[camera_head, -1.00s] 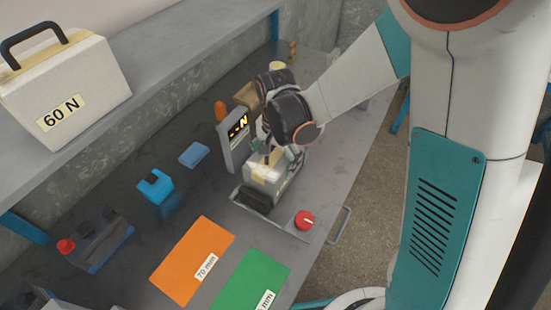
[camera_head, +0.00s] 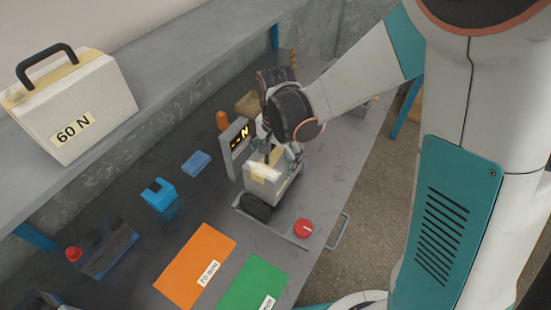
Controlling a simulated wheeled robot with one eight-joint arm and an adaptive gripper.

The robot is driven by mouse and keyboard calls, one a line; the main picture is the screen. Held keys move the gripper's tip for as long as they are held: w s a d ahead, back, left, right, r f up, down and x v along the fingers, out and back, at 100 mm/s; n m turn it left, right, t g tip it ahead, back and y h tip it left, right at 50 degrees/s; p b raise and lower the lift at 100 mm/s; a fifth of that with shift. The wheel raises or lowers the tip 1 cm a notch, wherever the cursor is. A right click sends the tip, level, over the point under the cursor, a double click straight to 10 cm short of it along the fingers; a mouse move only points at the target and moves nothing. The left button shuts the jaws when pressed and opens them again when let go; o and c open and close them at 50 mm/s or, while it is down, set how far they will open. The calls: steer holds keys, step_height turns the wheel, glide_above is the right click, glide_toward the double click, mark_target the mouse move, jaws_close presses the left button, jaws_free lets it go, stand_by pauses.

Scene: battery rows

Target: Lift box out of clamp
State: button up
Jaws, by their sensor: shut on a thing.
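The box (camera_head: 268,183), pale grey with yellowish tape on top, is at the clamp in the middle of the bench. The clamp has a grey base plate (camera_head: 275,226), a dark rounded pad (camera_head: 256,207) in front of the box and an upright panel with a lit display (camera_head: 240,141) to its left. My gripper (camera_head: 272,158) comes down from above and is shut on the box at its top. The box looks slightly raised, but its underside is hidden, so I cannot tell how far it clears the clamp.
A red button (camera_head: 303,227) and a metal handle (camera_head: 335,231) are at the clamp's front right. Orange (camera_head: 195,265) and green (camera_head: 250,288) mats lie in front. Blue items (camera_head: 158,195) lie left. A white case marked 60 N (camera_head: 72,110) stands on the shelf.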

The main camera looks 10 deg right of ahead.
steer(key=shift+r+p, duration=1.55)
steer(key=shift+r, duration=0.95)
